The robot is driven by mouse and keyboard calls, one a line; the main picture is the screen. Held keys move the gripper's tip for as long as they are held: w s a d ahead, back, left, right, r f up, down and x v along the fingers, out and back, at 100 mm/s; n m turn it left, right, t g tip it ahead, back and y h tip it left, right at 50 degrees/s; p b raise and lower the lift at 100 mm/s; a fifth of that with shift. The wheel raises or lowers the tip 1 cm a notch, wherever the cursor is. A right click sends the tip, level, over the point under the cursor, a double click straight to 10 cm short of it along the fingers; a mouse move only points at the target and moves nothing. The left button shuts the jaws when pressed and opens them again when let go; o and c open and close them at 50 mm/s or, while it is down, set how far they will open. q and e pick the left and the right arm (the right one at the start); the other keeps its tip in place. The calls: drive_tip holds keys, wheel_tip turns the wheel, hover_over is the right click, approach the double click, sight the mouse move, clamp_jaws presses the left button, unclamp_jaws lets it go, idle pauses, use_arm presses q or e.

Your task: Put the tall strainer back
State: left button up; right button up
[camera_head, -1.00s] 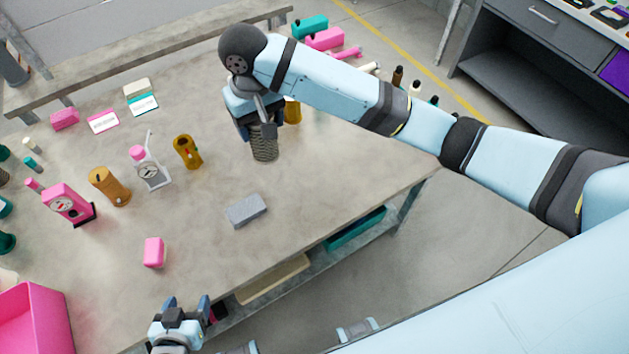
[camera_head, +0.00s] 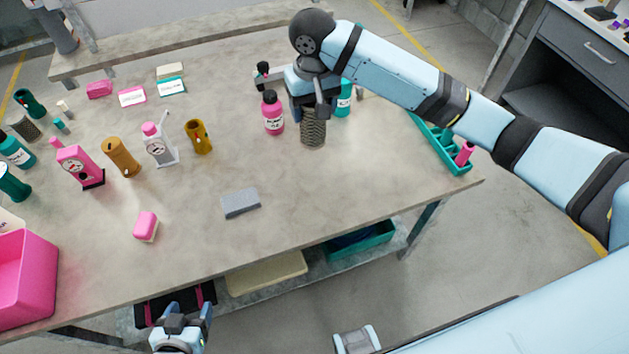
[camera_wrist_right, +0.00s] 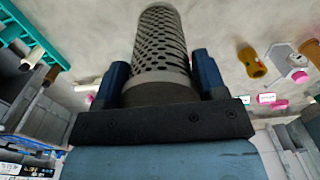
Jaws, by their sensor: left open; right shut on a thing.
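The tall strainer (camera_head: 313,130) is a dark grey perforated cylinder over the right part of the table. My right gripper (camera_head: 312,100) points down and is shut on its upper end. In the right wrist view the strainer (camera_wrist_right: 160,45) sticks out from between the two blue fingers, its solid collar between them. I cannot tell whether its lower end touches the table. My left gripper (camera_head: 182,312) is open and empty, low in front of the table's front edge.
A pink bottle (camera_head: 273,112) stands just left of the strainer and a teal bottle (camera_head: 344,98) just right. A teal divided tray (camera_head: 442,142) is at the table's right edge. A grey block (camera_head: 241,203) lies nearer the front. Another dark mesh cylinder (camera_head: 24,126) is at far left.

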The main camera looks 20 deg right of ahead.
sight(313, 132)
wheel_tip(313, 132, down, 20)
drive_tip(key=shift+r+p, duration=0.25)
drive_tip(key=shift+p, duration=0.1)
drive_tip(key=o, duration=1)
drive_tip(key=shift+f, duration=0.15)
drive_tip(key=shift+o, duration=0.2)
wheel_tip(313, 132, up, 12)
drive_tip(key=shift+r, duration=0.2)
